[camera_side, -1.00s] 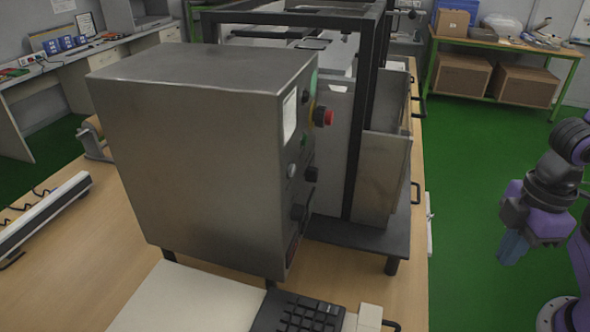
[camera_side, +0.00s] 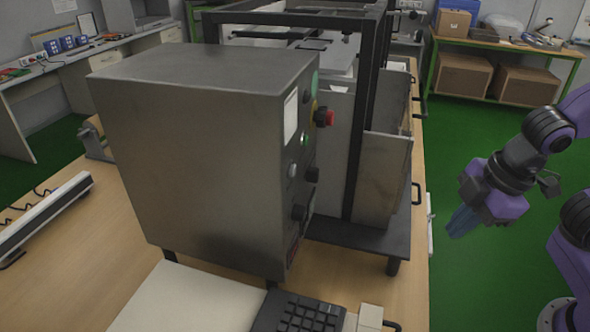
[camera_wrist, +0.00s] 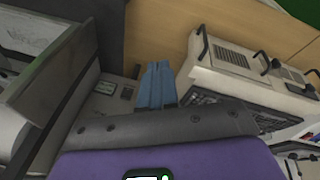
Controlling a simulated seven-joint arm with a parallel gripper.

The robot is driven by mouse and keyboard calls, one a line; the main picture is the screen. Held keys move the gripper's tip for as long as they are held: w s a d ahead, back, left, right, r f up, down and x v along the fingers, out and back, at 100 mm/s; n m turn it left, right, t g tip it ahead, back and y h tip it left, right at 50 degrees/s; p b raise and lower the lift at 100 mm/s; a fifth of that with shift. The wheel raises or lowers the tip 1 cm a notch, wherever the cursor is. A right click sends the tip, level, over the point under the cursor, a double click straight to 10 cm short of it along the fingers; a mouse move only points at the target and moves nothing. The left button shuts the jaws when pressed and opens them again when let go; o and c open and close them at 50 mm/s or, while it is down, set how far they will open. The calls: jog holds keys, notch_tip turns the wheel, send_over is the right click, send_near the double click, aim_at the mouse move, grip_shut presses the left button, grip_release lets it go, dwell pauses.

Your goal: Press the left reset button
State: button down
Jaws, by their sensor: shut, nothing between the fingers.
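A grey metal control box (camera_side: 190,160) stands on the wooden bench, its control panel facing right and seen at a steep angle in the side view. The panel carries a red button (camera_side: 325,117), a small green-lit control (camera_side: 305,138) and several dark knobs. I cannot tell which control is the left reset button. My gripper (camera_side: 463,222) is to the right of the box, past the bench edge, apart from the panel. Its blue fingers point down and left, shut and empty. They also show close together in the wrist view (camera_wrist: 155,82).
A black-framed test rig (camera_side: 362,130) stands behind and right of the box. A black keyboard (camera_side: 298,312) lies in front of it. A black handle (camera_side: 416,193) sticks out at the bench edge. Green floor lies open between bench and arm.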

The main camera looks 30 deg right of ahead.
aim_at(293, 171)
jog(key=w+a+r+n+t+y, duration=0.3)
jog(key=w+a+r, duration=0.3)
jog(key=w+a, duration=0.4)
jog(key=shift+a+n+t, duration=0.65)
jog(key=shift+n+t, duration=0.25)
jog(key=shift+w, duration=0.1)
jog(key=w+a, duration=0.6)
jog(key=shift+a, duration=0.15)
jog(key=shift+w+a, duration=0.1)
jog(key=shift+w, duration=0.05)
dwell(1.6)
jog(key=shift+w+a, duration=0.2)
